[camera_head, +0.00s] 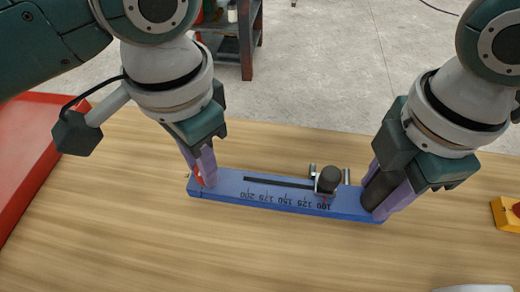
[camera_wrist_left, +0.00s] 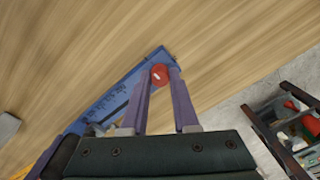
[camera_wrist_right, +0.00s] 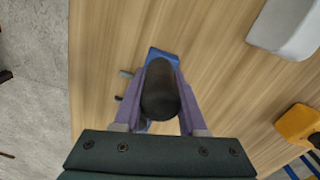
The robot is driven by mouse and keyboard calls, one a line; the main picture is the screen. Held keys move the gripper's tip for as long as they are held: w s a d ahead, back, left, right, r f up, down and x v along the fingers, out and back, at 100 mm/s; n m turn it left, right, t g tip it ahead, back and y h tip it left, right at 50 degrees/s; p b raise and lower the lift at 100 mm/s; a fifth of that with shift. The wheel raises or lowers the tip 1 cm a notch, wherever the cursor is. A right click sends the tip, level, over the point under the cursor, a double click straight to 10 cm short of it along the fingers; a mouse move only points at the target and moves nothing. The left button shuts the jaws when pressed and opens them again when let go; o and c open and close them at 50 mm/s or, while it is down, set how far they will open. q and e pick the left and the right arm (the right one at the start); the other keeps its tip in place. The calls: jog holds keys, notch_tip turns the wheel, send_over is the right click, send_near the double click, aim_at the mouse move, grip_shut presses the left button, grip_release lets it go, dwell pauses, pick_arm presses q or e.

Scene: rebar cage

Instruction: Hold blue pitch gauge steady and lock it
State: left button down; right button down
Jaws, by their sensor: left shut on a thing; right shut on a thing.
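The blue pitch gauge (camera_head: 232,186) lies flat on the wooden table, with a dark slot and a scale from 100 to 200 that reads upside down. A slider with a black knob (camera_head: 329,179) sits by the 100 mark. My left gripper (camera_head: 206,172) is shut on a red knob at the gauge's left end; the red knob (camera_wrist_left: 158,74) shows between its fingers in the left wrist view. My right gripper (camera_head: 382,197) is shut on a black cylindrical handle at the gauge's right end; the black handle (camera_wrist_right: 160,92) shows between its fingers in the right wrist view.
A yellow item (camera_head: 507,213) with a red part lies at the table's right edge. A pale grey object (camera_wrist_right: 287,24) is near the front right. A red surface (camera_head: 30,150) is at the far left. A shelf (camera_head: 236,40) stands behind the table. The table in front of the gauge is clear.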

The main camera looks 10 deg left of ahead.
dwell(0.5)
pick_arm(q)
jog(key=c, duration=0.7)
grip_release()
jog(key=shift+o, duration=0.2)
notch_tip(320, 180, up, 12)
jog(key=shift+d, duration=0.15)
jog(key=shift+s, duration=0.1)
pick_arm(e)
jog(key=shift+c, duration=1.9)
grip_release()
